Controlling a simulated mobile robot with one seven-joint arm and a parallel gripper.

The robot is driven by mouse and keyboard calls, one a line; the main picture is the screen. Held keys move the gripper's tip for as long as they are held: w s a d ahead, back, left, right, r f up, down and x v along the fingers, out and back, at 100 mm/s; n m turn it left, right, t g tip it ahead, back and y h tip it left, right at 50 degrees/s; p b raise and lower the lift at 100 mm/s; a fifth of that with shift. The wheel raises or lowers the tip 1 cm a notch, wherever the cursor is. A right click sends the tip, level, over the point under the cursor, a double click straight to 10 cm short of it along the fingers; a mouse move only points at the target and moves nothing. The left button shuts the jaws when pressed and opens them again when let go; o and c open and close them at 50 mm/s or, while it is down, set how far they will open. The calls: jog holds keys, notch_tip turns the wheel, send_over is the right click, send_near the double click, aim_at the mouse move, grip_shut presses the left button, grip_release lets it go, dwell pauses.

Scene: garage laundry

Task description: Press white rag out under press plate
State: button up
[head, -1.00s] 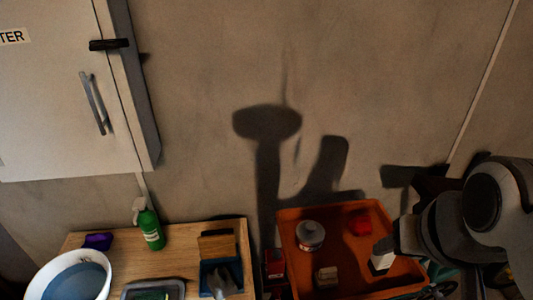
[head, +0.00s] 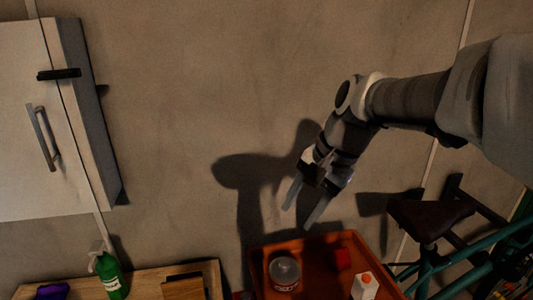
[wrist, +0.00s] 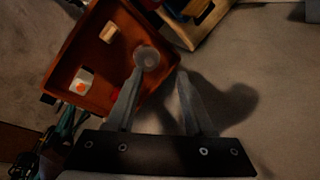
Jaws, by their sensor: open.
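My gripper (head: 303,207) is open and empty. It hangs in front of the wall above the far side of an orange tray (head: 318,272). In the wrist view its two fingers (wrist: 160,72) are spread, with the left fingertip appearing beside a round lidded jar (wrist: 147,58) in the tray. I cannot make out a white rag or a press plate in either current view. The near part of the wooden bench (head: 143,283) is cut off below the head view.
The tray holds a jar (head: 285,273), a red item (head: 343,259) and a white carton with an orange cap (head: 364,287). A green spray bottle (head: 109,276), purple cloth (head: 54,291) and brown block (head: 184,289) are on the bench. A bicycle (head: 430,262) stands right; a white cabinet (head: 55,120) hangs left.

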jog(key=w+a+f+m+g+y+b, duration=0.2)
jog(key=w+a+f+m+g+b, duration=0.15)
jog(key=w+a+f, duration=0.6)
jog(key=m+g+y+b, duration=0.2)
jog(key=m+y, duration=0.1)
jog(key=m, duration=0.2)
send_near(184, 274)
jog(key=x, duration=0.8)
jog(key=shift+s+a+f+b, duration=0.15)
jog(key=shift+f+b, duration=0.1)
jog(key=shift+b, duration=0.1)
jog(key=shift+c, duration=0.3)
grip_shut()
